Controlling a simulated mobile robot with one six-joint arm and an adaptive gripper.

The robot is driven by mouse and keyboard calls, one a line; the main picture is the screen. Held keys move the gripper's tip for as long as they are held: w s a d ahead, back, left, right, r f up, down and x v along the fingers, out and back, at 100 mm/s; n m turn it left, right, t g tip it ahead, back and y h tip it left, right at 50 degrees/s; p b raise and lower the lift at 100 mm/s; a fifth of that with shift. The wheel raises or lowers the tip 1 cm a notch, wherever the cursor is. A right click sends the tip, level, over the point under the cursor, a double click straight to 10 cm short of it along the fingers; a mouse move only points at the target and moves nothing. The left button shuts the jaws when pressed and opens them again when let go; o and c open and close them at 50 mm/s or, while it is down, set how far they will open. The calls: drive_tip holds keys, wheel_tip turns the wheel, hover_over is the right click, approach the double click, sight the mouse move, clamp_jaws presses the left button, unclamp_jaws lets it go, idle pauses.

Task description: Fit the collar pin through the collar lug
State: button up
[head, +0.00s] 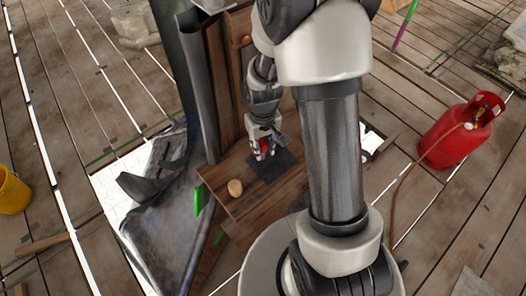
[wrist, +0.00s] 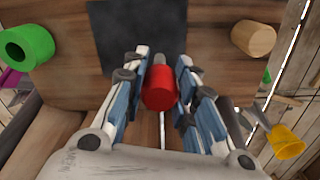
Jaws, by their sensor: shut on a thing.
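My gripper (wrist: 162,100) has its blue-padded fingers shut on a red cylinder with a narrow grey shaft, which I take for the collar pin (wrist: 159,92). The grey shaft points away from the wrist camera, towards a dark square mat (wrist: 115,35) on the wooden surface. In the head view, my gripper (head: 263,152) is low over the wooden box top, beside the dark mat (head: 281,165), with a bit of red between its fingers. I cannot make out the collar lug for certain in either view.
A tan wooden cylinder (head: 235,187) stands on the box top, left of the mat. A green hollow tube (wrist: 28,47) is at the wrist view's upper left. A crumpled grey sheet (head: 165,190) lies left of the box. A red gas bottle (head: 455,135) and a yellow bucket (head: 14,192) stand apart.

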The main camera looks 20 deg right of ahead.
drive_tip(key=shift+f+b, duration=0.3)
drive_tip(key=shift+f, duration=1.05)
drive_tip(key=shift+f, duration=0.15)
drive_tip(key=o, duration=1.1)
drive_tip(key=shift+c, duration=0.2)
